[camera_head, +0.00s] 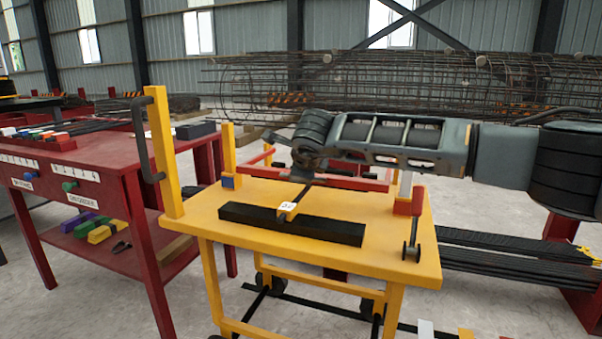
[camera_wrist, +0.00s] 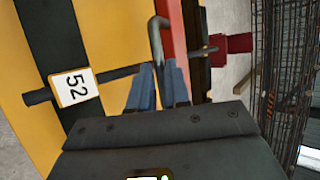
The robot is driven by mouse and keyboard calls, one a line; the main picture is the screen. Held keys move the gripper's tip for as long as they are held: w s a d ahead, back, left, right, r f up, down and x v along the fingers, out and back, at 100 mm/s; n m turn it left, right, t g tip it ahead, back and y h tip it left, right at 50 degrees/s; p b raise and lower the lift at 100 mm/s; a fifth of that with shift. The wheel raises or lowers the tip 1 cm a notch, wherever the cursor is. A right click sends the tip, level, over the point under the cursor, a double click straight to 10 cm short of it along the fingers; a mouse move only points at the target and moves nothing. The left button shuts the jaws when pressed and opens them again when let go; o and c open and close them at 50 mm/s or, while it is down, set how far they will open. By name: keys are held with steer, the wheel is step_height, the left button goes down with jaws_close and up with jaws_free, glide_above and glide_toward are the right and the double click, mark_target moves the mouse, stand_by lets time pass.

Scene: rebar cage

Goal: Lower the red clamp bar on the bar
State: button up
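The red clamp bar (camera_head: 345,183) stretches across the back part of the yellow cart (camera_head: 385,235). In the wrist view, the clamp bar (camera_wrist: 175,28) has a dark curved handle (camera_wrist: 156,38) on its side. My gripper (camera_wrist: 160,66) has its two blue fingers close together on either side of the handle's end, apparently shut on it. My gripper (camera_head: 303,163) partly hides the clamp bar in the head view. A dark bar (camera_wrist: 108,78) with a white "52" tag (camera_wrist: 72,86) runs beneath the clamp bar. Whether the two touch is hidden.
A long black block (camera_head: 290,223) lies across the cart top. A yellow post with a dark handle (camera_head: 162,150) stands at the cart's left. A red workbench (camera_head: 140,205) is left of the cart. A rebar cage (camera_head: 450,85) lies behind.

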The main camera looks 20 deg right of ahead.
steer(key=o, duration=0.4)
steer(key=shift+r, duration=0.1)
steer(key=p+v, duration=0.2)
steer(key=v, duration=0.5)
steer(key=shift+s+r, duration=0.15)
steer(key=shift+s, duration=0.2)
steer(key=shift+a, duration=0.1)
